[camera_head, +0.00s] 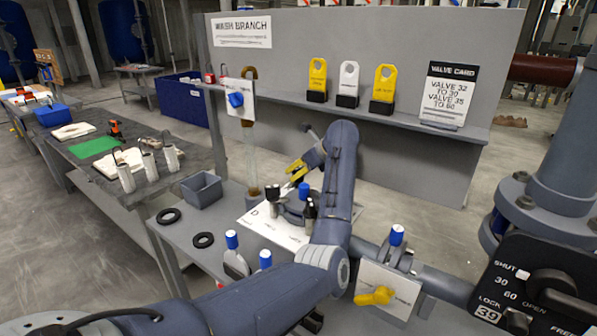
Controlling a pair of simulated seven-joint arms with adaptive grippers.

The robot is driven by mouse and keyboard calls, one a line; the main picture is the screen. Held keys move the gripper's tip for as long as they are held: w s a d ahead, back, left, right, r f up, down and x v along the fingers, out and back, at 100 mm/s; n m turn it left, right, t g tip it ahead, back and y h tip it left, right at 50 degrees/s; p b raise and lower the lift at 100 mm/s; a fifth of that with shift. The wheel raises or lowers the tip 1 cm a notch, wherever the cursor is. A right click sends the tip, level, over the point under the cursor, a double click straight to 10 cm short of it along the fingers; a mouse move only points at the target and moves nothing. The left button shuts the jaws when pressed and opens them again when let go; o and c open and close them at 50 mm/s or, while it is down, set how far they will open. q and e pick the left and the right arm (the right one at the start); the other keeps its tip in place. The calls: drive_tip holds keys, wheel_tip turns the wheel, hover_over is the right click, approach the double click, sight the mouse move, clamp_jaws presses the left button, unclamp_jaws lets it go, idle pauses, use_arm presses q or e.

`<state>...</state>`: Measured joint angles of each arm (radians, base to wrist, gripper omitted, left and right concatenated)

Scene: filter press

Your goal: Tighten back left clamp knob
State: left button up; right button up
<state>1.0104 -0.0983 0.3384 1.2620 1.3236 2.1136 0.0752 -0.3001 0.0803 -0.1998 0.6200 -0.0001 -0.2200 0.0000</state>
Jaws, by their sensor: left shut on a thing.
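The grey clamped housing (291,214) sits on a white lettered sheet (258,222) on the bench. Dark upright knobs stand at its left (272,194) and right (310,210), and a blue-topped part (303,190) rises behind them. My left gripper (292,180) reaches over the back of the housing from the right, angled down to the left, with yellow on its finger end. It is shut at the back left clamp knob, which the fingers largely hide. My right gripper is not in view.
Blue-topped valves (232,240) stand in front, and a pipe valve with a yellow handle (375,296) is at right. A grey panel with a shelf (400,115) rises behind.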

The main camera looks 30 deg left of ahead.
use_arm(q)
drive_tip(key=shift+n+g, duration=0.4)
drive_tip(key=shift+n, duration=0.2)
drive_tip(key=o, duration=1.2)
